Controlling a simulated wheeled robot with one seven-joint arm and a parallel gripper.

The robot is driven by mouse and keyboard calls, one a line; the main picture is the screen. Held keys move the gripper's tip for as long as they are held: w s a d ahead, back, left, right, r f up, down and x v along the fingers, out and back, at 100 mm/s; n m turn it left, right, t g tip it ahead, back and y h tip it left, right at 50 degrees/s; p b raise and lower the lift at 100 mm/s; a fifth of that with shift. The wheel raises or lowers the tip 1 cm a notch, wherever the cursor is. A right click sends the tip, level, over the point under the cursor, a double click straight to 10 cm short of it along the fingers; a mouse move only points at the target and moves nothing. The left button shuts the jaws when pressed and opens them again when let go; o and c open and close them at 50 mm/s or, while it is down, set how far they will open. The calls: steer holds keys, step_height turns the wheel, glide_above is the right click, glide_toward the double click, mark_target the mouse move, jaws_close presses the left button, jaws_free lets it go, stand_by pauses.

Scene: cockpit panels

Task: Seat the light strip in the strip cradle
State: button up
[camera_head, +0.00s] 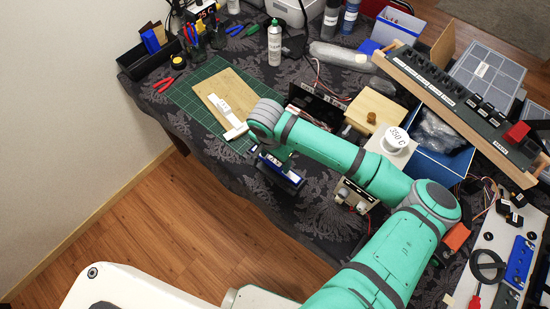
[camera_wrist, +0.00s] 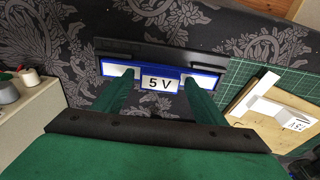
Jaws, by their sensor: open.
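A blue-edged strip with a white face and a "5 V" label (camera_wrist: 160,84), which looks like the light strip, is below my gripper in the wrist view. A long black holder (camera_wrist: 175,57), perhaps the strip cradle, runs along its far side. I cannot tell whether the strip sits inside it. My gripper (camera_wrist: 159,82) is open, its two green fingers reaching over the strip on either side of the label. Contact is unclear. In the head view the blue strip (camera_head: 278,166) and black holder (camera_head: 286,178) lie under my wrist, partly hidden.
A wooden board (camera_head: 228,92) on a green cutting mat (camera_head: 187,101) holds a white T-shaped labelled piece (camera_head: 236,131). A small box with knobs (camera_head: 357,193) stands to the right. The patterned cloth in front of the holder is mostly clear up to the table edge.

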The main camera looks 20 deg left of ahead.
step_height(320, 180, up, 12)
steer(key=s, duration=0.1)
steer(key=s+a+r+n+y, duration=0.1)
steer(key=a+y, duration=0.3)
steer(key=a, duration=0.4)
steer(key=s+a+r+n+y, duration=0.1)
steer(key=s+a+y, duration=0.15)
steer(key=a, duration=0.55)
steer(key=w+a+r+m+t+y, duration=0.1)
steer(key=w+a+r+t+y, duration=0.25)
steer(key=a+r+y, duration=0.4)
steer(key=s+d+f+m+t+h, duration=0.3)
steer(key=d+f+t+h, duration=0.15)
steer(key=d+f, duration=0.4)
steer(key=s+d+f+m+t+h, duration=0.35)
steer(key=d+f+t, duration=0.2)
steer(key=d, duration=0.65)
steer(key=s+d+f+n+h, duration=0.2)
steer(key=s+d+n+h, duration=0.3)
steer(key=s+d, duration=1.2)
steer(key=s+n, duration=0.3)
steer(key=n, duration=0.1)
steer(key=shift+s+d+f+h, duration=0.2)
steer(key=shift+d+h, duration=0.1)
steer(key=shift+d, duration=0.1)
